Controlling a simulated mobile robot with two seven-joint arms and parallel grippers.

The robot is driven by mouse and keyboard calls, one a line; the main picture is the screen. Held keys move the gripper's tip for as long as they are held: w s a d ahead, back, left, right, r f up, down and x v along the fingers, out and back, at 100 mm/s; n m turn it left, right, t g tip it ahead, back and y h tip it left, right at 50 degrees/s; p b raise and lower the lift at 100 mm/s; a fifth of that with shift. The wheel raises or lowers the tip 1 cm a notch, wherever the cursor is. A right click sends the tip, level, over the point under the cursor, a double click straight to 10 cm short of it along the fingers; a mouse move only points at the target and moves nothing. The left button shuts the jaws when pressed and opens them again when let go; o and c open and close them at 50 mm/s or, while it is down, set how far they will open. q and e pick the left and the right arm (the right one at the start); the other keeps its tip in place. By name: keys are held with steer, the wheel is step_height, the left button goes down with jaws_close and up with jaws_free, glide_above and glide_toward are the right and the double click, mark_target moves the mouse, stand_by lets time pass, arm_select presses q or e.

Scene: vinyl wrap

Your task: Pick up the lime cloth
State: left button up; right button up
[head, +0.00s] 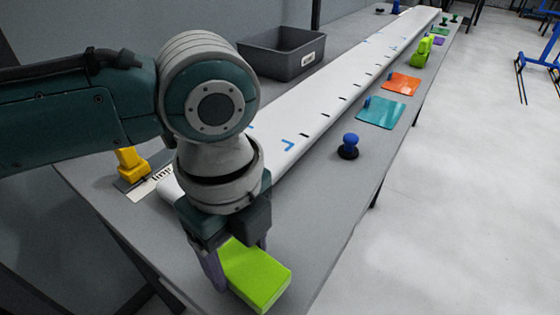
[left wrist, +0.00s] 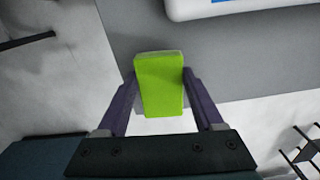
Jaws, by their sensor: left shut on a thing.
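The lime cloth (head: 258,276) is a bright green, thick rectangular block near the front end of the long grey table. My left gripper (head: 236,262) comes down from above and is shut on it, with the fingers on its two sides. In the left wrist view the lime cloth (left wrist: 159,84) sits between the two purple fingers of my left gripper (left wrist: 160,98). I cannot tell whether the cloth touches the table. My right gripper is not in view.
A long white panel (head: 330,95) runs down the table. A grey bin (head: 281,55) stands behind it. A blue knob (head: 348,147), a teal sheet (head: 382,112) and an orange sheet (head: 402,84) lie along the right side. A yellow object (head: 131,161) stands at left.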

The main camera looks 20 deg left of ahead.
mark_target(239, 259)
arm_select(q)
step_height(239, 259, up, 18)
steer(key=p, duration=0.2)
steer(key=shift+r+p, duration=0.15)
steer(key=shift+p, duration=0.25)
